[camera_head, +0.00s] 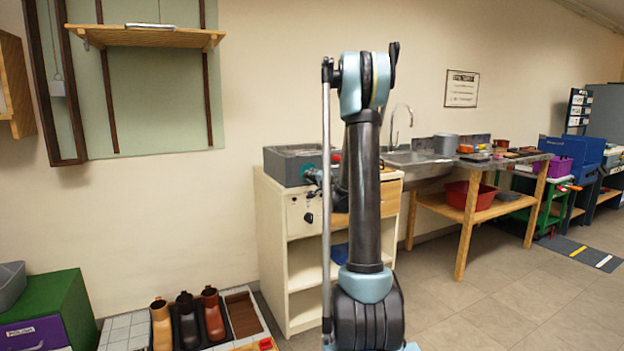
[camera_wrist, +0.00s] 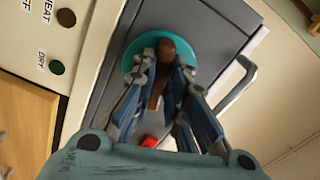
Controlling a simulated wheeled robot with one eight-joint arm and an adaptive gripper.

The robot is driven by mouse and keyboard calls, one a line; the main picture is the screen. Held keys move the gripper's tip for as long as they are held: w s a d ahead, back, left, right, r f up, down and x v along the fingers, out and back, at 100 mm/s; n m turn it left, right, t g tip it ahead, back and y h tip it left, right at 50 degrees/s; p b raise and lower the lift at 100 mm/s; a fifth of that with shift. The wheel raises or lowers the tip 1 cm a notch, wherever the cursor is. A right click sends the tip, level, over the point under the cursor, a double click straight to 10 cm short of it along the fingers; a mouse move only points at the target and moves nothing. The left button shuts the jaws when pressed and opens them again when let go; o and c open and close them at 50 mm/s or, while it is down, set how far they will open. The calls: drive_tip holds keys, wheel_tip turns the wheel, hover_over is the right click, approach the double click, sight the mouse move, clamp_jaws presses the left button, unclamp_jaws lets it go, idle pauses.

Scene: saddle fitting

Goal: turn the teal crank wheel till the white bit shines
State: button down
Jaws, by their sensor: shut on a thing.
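The teal crank wheel (camera_wrist: 134,57) is on the face of a grey box (camera_wrist: 207,30) in the wrist view. A brown handle (camera_wrist: 166,47) lies across it. My gripper (camera_wrist: 160,78) is shut on this handle, one finger on each side. In the head view the wheel (camera_head: 308,170) is a small teal spot at the front of the grey box (camera_head: 287,165), and my gripper (camera_head: 311,175) meets it there; my arm covers part of this area. I cannot make out a shining white bit in either view.
The box stands on a cream cabinet (camera_head: 274,225). A panel beside it bears a brown round lamp or button (camera_wrist: 66,17) and a dark green one (camera_wrist: 57,67), with labels. A small red part (camera_wrist: 150,141) sits near my fingers. A sink bench (camera_head: 470,205) stands right; boots (camera_head: 186,318) stand front left.

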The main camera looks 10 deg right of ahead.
drive_tip(key=shift+a+f+n, duration=0.1)
drive_tip(key=shift+n, duration=0.6)
drive_tip(key=c, duration=1.6)
unclamp_jaws()
drive_tip(key=shift+w, duration=0.1)
drive_tip(key=v, duration=1.2)
